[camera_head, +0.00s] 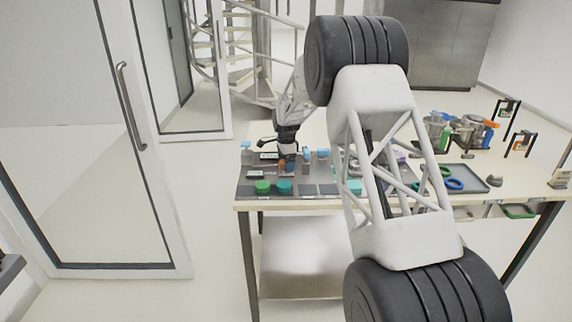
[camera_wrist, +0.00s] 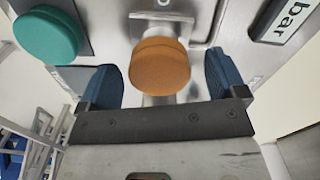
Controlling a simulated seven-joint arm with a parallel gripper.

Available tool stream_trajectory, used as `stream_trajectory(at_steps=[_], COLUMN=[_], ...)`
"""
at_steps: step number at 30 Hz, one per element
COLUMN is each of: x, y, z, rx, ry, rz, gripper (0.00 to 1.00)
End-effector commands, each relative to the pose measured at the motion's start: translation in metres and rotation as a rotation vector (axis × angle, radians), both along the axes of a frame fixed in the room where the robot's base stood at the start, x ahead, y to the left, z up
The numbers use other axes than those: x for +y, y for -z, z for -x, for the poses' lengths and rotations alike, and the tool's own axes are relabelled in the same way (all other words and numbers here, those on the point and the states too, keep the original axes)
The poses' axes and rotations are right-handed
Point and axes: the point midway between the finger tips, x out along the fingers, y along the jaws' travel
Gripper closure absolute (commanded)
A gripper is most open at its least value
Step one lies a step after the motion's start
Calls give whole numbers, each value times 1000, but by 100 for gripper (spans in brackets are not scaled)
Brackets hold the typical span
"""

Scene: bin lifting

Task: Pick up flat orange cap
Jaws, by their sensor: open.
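The flat orange cap (camera_wrist: 160,66) shows in the wrist view as a round disc with a thick rim, between my gripper's two blue-padded fingers. My gripper (camera_wrist: 163,82) is open, with one finger on each side of the cap. A gap shows between the cap and the right finger; the left finger is very near its edge, and I cannot tell whether it touches. In the head view my gripper (camera_head: 288,153) is small over the left part of the table, with a bit of orange (camera_head: 290,165) by it.
A teal round cap (camera_wrist: 46,34) lies left of my gripper. In the head view, green (camera_head: 262,187) and teal (camera_head: 284,187) caps sit on the grey board near the table's front edge. A dark tray (camera_head: 470,180) with rings and metal vessels (camera_head: 470,133) stand to the right.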

Motion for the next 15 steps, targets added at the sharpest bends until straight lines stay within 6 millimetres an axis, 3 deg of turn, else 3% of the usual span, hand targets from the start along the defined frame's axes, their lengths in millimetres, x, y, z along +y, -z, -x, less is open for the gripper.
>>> stream_trajectory(at_steps=[6,15], x=[0,0], y=[0,0], z=[0,0], rx=[0,0], ry=[0,0], rz=[0,0], gripper=[10,56])
